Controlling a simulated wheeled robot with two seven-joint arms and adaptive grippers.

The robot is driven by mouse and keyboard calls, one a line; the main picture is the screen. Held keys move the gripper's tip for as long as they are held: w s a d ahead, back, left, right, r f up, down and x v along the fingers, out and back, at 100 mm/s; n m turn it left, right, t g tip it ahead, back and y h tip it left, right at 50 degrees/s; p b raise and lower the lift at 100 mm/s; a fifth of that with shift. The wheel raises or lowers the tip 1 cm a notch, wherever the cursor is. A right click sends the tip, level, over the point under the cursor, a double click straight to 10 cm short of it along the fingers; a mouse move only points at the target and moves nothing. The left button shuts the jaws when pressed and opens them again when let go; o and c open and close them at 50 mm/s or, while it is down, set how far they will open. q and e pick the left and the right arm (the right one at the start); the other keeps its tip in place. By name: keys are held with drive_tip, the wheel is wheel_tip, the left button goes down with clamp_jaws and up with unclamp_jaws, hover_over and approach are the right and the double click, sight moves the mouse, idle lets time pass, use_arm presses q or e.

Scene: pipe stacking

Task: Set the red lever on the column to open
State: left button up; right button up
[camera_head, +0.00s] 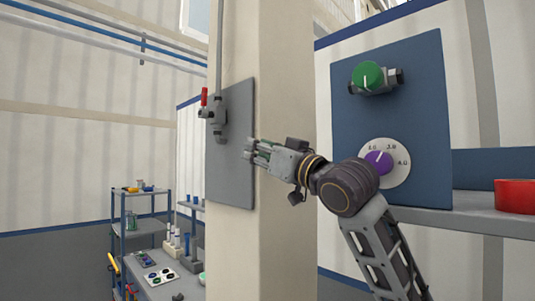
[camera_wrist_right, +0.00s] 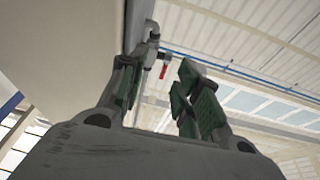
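The red lever (camera_head: 204,97) stands upright on a grey valve (camera_head: 216,116), fitted to a pipe on the grey panel (camera_head: 230,182) of the beige column. My right gripper (camera_head: 251,150) is below and to the right of the lever, in front of the column, apart from the lever. In the right wrist view the red lever (camera_wrist_right: 163,72) shows beyond the gap between the green-padded fingers of my right gripper (camera_wrist_right: 158,100). The fingers are spread with nothing between them. My left gripper is not in view.
A blue panel (camera_head: 430,125) at the right carries a green knob (camera_head: 367,75) and a purple dial (camera_head: 378,161). A red round object (camera_head: 515,196) rests on a grey shelf. Shelving with small items (camera_head: 140,230) stands at the lower left. The space left of the lever looks clear.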

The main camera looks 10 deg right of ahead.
drive_tip(key=shift+w+f, duration=0.15)
drive_tip(key=shift+f, duration=0.25)
